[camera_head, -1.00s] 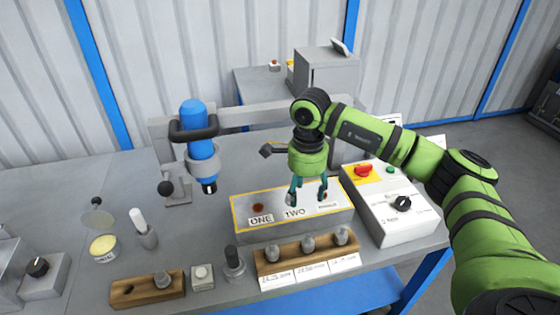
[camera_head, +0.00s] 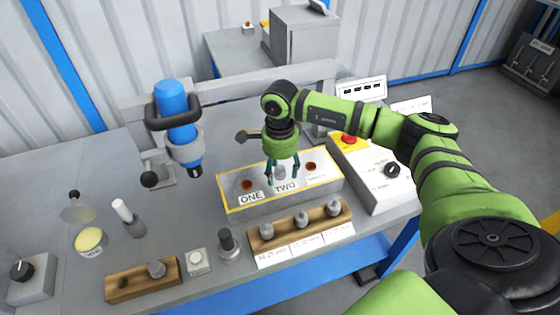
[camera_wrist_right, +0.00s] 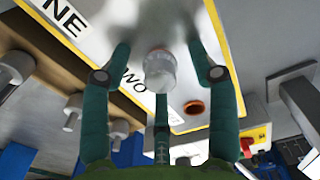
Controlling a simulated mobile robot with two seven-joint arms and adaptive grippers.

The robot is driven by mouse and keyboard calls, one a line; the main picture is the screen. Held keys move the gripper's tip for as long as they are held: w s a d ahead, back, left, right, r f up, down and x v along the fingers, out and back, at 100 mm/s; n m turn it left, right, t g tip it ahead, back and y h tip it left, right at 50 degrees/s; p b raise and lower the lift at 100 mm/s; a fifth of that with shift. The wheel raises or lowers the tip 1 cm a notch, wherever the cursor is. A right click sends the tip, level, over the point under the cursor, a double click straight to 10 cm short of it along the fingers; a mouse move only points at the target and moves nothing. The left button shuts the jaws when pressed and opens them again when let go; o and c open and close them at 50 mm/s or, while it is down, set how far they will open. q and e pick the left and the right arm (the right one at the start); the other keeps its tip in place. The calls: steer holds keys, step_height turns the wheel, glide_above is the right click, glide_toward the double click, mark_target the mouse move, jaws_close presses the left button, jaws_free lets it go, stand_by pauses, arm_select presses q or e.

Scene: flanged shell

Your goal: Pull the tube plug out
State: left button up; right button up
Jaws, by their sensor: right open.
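A grey metal plug (camera_head: 280,172) stands in the middle position of the yellow-edged box (camera_head: 236,207), behind the label TWO. In the right wrist view the plug (camera_wrist_right: 160,72) shows as a pale round cylinder between the fingers. My right gripper (camera_head: 282,177) points down over the box, its teal fingers spread around the plug. In the wrist view the gripper (camera_wrist_right: 161,60) is open, with visible gaps between its fingers and the plug. The plug's lower end is hidden. My left gripper is not in view.
Reddish open holes flank the plug, one on the left (camera_head: 247,185) and one on the right (camera_head: 310,167). A wooden block (camera_head: 340,220) with several metal plugs stands in front. A control box (camera_head: 385,195) is on the right, a blue tool (camera_head: 174,105) on the left.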

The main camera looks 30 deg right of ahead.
mark_target(280, 168)
steer(key=c, duration=1.1)
jaws_close()
steer(key=shift+r, duration=0.2)
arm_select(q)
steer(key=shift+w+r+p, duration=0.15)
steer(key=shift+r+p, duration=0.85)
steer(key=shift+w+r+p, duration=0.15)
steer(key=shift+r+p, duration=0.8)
arm_select(e)
steer(key=shift+r, duration=2.9)
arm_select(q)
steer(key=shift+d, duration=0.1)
